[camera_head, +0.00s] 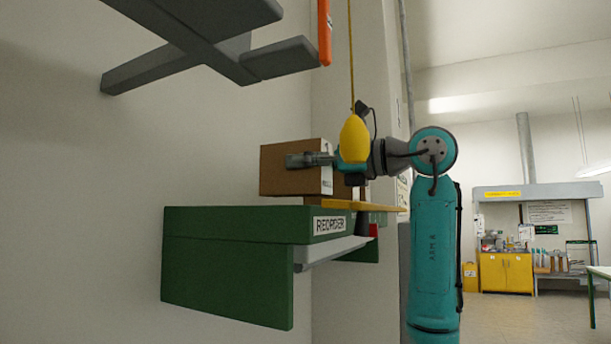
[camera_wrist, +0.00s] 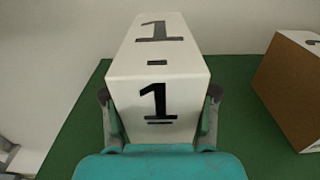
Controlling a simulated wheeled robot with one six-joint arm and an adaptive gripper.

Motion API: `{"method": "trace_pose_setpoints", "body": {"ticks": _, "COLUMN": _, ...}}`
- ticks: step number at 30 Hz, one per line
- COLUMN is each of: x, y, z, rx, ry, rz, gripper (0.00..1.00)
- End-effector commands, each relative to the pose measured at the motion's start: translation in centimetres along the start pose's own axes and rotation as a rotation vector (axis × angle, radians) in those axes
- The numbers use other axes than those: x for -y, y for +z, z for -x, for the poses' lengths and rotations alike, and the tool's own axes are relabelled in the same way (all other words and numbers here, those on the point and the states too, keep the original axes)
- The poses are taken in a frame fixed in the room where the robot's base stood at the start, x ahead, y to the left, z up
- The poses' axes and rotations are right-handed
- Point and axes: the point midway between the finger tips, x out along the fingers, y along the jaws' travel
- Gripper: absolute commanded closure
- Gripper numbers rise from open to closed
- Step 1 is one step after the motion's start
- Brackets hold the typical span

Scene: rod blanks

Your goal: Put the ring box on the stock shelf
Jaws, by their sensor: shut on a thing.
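My gripper (camera_head: 308,160) is shut on a box (camera_head: 288,170) with brown sides and a white end. In the wrist view this box (camera_wrist: 158,75) shows a white top and front, each marked with a black 1, with a finger on either side. The shelf's green top also shows in the wrist view (camera_wrist: 85,130). I see no label naming a ring box or a stock shelf.
Another brown box (camera_wrist: 285,95) with a white end stands on the green surface, right of the held one. A yellow pendant (camera_head: 353,138) hangs on a cord in front of my wrist. A grey beam frame (camera_head: 205,45) is overhead. A yellow cabinet (camera_head: 507,272) stands far right.

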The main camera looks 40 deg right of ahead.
Motion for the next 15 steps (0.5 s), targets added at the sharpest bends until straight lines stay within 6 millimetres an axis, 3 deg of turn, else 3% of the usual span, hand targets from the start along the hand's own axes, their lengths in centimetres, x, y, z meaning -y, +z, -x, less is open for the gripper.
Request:
{"method": "trace_pose_setpoints", "body": {"ticks": 4, "x": 0.0, "y": -1.8, "z": 0.0, "rx": 0.001, "ry": 0.0, "rz": 0.0, "gripper": 0.91}}
{"method": "trace_pose_setpoints", "body": {"ticks": 15, "x": 0.0, "y": -2.2, "z": 0.0, "rx": 0.0, "ry": 0.0, "rz": 0.0, "gripper": 0.91}}
